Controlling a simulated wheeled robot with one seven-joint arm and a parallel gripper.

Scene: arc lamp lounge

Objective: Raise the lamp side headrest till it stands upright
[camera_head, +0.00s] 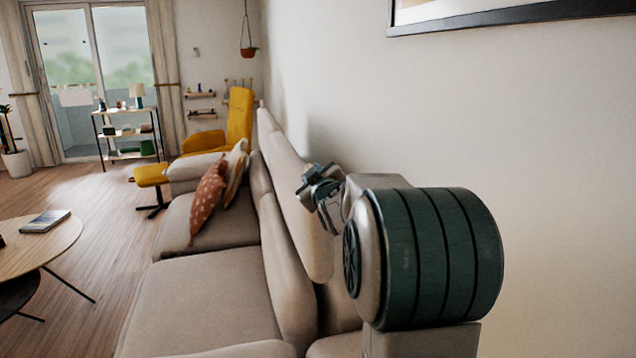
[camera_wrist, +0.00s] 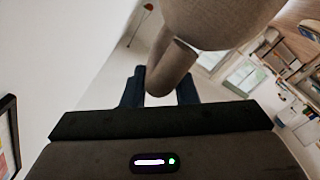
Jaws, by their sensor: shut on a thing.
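A beige sofa headrest (camera_head: 296,205) rises behind the seat back in the head view, steeply raised and close to upright; its exact angle is hard to tell. My gripper (camera_head: 316,184) is at its wall-side edge. In the wrist view, my gripper (camera_wrist: 160,92) has a dark finger on each side of a beige padded edge (camera_wrist: 170,68) and is shut on it. The contact itself is partly hidden by my wrist in the head view. The arc lamp is not in view.
The wall (camera_head: 520,120) runs close along my arm's right side, with a framed picture (camera_head: 500,14) above. Cushions (camera_head: 208,200) lie on the far sofa seat. A round table (camera_head: 38,245) stands at left. Wooden floor (camera_head: 95,215) lies open between table and sofa.

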